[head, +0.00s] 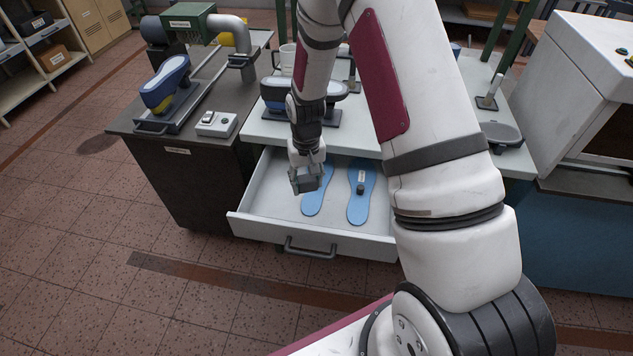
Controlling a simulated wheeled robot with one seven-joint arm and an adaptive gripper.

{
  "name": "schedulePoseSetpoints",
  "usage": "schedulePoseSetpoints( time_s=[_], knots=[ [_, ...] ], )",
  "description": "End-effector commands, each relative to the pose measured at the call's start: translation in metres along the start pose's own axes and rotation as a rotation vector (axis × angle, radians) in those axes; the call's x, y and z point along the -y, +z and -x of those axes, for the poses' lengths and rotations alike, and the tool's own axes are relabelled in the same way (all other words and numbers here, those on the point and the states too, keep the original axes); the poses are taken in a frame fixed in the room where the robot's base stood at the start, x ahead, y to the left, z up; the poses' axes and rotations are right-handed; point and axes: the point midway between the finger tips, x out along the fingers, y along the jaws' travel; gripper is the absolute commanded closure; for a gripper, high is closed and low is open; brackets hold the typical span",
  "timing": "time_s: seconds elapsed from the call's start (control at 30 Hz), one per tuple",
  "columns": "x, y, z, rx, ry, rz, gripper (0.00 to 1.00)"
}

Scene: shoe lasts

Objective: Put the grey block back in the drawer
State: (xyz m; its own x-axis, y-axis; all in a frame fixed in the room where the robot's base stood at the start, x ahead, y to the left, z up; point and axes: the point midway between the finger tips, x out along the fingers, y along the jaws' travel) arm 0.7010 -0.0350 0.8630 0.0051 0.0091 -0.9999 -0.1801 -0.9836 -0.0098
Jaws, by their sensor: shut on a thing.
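The white drawer (262,202) is pulled open below the white table. My gripper (308,178) points down over the middle-left of the drawer. It is shut on a small dark grey block (302,185). The block appears to be above the drawer floor, but its exact height is hard to judge. The fingers and block partly cover the left insole.
Two blue insoles lie in the drawer: the left one (318,197) and the right one (360,208), which has a small dark knob (361,188) on it. The drawer's left floor is bare. A dark cabinet (185,180) stands left, a white machine (570,85) right.

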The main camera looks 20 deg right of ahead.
Motion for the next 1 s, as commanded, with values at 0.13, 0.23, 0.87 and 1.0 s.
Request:
schedulePoseSetpoints(
  time_s=[0.13, 0.23, 0.87, 1.0],
  knots=[
    [-0.018, -0.012, -0.013, -0.005, -0.003, -0.102, 0.81],
    [-0.029, -0.012, -0.018, -0.007, -0.004, -0.170, 0.81],
    [-0.065, 0.015, -0.043, -0.015, 0.002, -0.444, 0.81],
    [-0.049, 0.003, -0.045, -0.014, 0.001, -0.442, 0.81]
  ],
)
